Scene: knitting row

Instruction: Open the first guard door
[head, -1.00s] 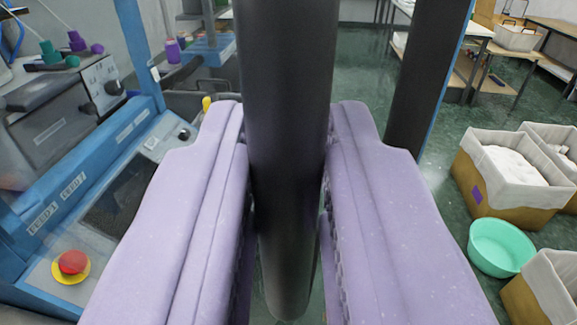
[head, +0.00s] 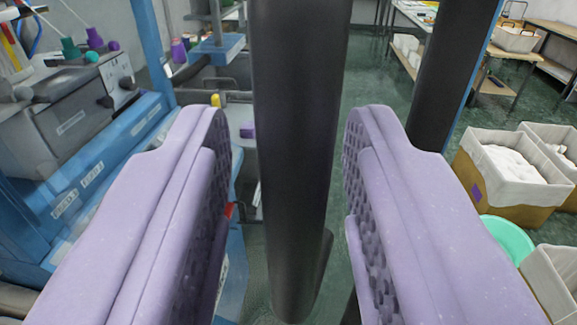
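A thick dark vertical bar (head: 300,140), which looks like a door handle, runs down the middle of the head view. My gripper (head: 288,118) has two lavender fingers, one on each side of this bar. The fingers are open, with a clear gap on both sides, and their textured inner pads show. The bar's upper end is out of frame; its lower end shows between the fingers. A second dark upright (head: 450,85) with a blue edge stands to the right. I cannot make out the guard door's panel or tell how far it is open.
A blue knitting machine frame (head: 152,45) with a grey control box (head: 70,125) and thread cones stands at left. Boxes with white lining (head: 510,165) and a green basin (head: 508,238) stand on the floor at right. Tables are at the back; green floor lies between.

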